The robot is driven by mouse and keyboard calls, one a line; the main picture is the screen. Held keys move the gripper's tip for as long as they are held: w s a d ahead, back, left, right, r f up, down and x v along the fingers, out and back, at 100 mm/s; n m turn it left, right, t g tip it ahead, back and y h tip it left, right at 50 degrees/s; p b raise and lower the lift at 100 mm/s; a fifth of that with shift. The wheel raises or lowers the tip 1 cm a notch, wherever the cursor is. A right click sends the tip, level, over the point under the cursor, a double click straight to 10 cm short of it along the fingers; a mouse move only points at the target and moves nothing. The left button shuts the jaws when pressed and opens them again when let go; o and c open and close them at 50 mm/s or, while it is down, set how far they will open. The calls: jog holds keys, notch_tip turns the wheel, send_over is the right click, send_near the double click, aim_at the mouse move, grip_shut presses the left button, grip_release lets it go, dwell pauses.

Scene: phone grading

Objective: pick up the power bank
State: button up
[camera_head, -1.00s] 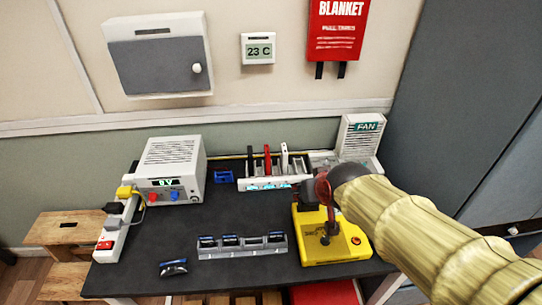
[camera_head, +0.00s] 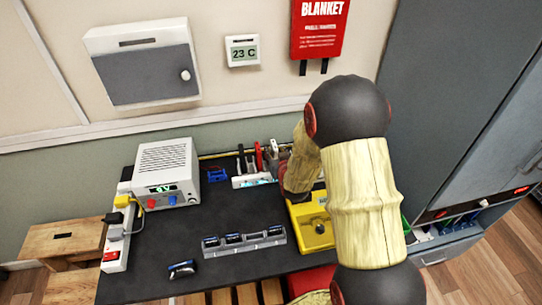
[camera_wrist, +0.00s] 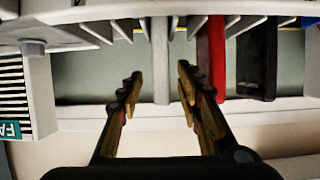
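A rack (camera_head: 240,183) at the back of the dark bench holds upright slabs. A black slab (camera_head: 241,160), a red slab (camera_head: 258,156) and a pale slab (camera_head: 274,149) stand in it. I cannot tell from looks which is the power bank. In the wrist view my gripper (camera_wrist: 157,88) is open and empty. The pale slab (camera_wrist: 160,60) shows between its fingertips, with no clear contact. The red slab (camera_wrist: 213,55) and black slab (camera_wrist: 256,60) are just right of the fingers. In the head view my arm hides most of the gripper.
A yellow device (camera_head: 312,235) stands below my arm. A grey tray with several dark phones (camera_head: 244,250) and one loose phone (camera_head: 182,269) lie at the front. A power supply (camera_head: 165,170) and power strip (camera_head: 117,235) are left. A fan box (camera_wrist: 25,95) flanks the rack.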

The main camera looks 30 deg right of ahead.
jog(key=b+x, duration=0.1)
jog(key=x, duration=0.4)
jog(key=shift+w+a+f+b, duration=0.1)
jog(key=shift+w+f+b, duration=0.1)
jog(key=shift+f+b, duration=0.15)
jog(key=shift+w, duration=0.45)
jog(key=shift+c, duration=1)
grip_shut()
